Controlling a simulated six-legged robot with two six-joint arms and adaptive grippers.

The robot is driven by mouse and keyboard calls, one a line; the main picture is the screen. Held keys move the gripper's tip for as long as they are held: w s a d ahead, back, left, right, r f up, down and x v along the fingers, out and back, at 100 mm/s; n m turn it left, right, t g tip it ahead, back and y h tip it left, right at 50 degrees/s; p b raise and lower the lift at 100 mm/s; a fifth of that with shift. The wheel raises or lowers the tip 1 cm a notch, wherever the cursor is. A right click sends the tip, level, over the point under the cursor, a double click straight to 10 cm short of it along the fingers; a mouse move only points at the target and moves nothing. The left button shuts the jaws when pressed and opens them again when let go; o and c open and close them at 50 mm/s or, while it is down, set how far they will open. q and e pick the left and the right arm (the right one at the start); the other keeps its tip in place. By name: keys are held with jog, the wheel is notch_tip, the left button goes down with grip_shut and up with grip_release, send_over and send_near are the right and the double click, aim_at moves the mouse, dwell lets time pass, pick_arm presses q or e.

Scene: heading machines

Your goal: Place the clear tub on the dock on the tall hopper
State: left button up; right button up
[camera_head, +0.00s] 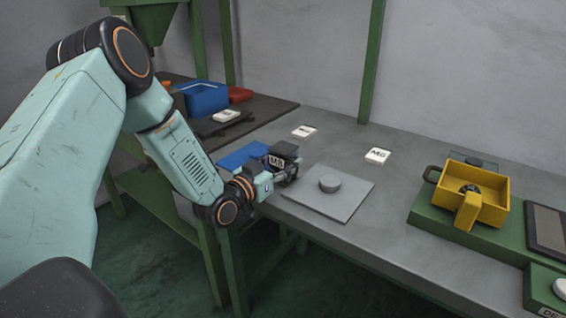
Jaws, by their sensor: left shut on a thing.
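My left gripper (287,171) is at the near edge of the grey bench. It is shut on a small dark-looking tub marked M8 (278,160). Gripper parts cover much of this tub, and I cannot tell whether it is clear or whether it touches the bench. A green hopper (150,18) stands at the top left, cut off by the frame and partly behind my arm. I cannot make out a dock on it. My right gripper is not in view.
A grey plate with a round knob (347,205) lies right of the gripper. A blue mat (240,156) lies left of it. A yellow bin (487,198) sits on a green machine base (440,219). A blue box (206,97) stands on the dark table behind.

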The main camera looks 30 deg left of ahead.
pick_arm(q)
jog(key=shift+f, duration=0.1)
jog(key=o, duration=1.1)
jog(key=shift+s+d, duration=0.1)
jog(key=o, duration=0.4)
jog(key=shift+f, duration=0.15)
jog(key=shift+o, duration=0.2)
jog(key=shift+r, duration=0.2)
